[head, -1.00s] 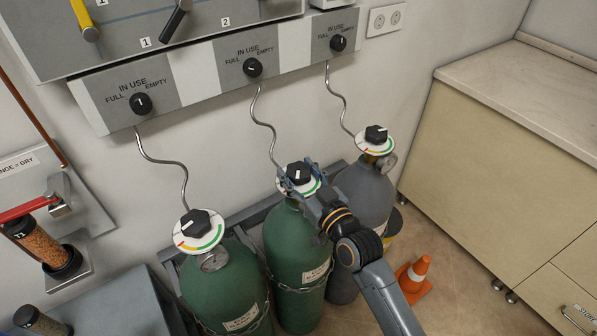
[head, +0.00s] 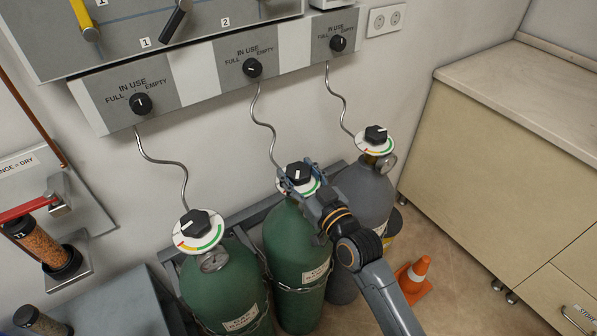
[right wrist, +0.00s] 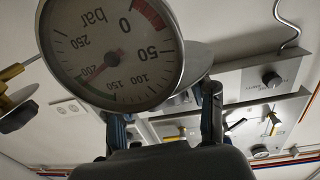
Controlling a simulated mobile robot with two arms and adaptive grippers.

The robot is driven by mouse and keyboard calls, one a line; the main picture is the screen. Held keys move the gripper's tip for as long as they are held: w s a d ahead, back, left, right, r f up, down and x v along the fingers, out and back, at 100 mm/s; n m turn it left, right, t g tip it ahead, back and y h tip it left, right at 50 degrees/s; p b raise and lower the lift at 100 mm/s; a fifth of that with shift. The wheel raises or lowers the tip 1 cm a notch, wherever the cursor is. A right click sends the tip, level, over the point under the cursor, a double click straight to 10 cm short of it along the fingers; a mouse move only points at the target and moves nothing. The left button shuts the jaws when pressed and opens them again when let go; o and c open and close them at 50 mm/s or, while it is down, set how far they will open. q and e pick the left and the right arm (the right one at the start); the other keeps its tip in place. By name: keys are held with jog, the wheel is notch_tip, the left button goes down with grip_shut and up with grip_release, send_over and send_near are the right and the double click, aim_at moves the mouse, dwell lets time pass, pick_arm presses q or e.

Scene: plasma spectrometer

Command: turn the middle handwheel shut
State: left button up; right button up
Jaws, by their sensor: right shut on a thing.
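The middle handwheel (head: 298,172) is a black knob with a white pointer mark, above a white dial plate with a coloured arc. It tops the middle green cylinder (head: 296,250). My right gripper (head: 299,178) reaches in from the lower right, its fingers around the handwheel and shut on it. In the right wrist view its two fingers (right wrist: 164,125) show behind a round pressure gauge (right wrist: 110,50), whose needle points near 200 bar. The gauge hides the handwheel there. My left gripper is not in view.
The left handwheel (head: 198,224) tops another green cylinder and the right handwheel (head: 376,134) a grey one. Thin curled tubes rise to the panel (head: 210,80) of selector knobs. An orange cone (head: 415,272) stands on the floor, left of a beige cabinet (head: 500,170).

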jog(key=shift+d, duration=0.1)
jog(key=o, duration=1.2)
jog(key=shift+w, duration=0.15)
jog(key=v, duration=1.2)
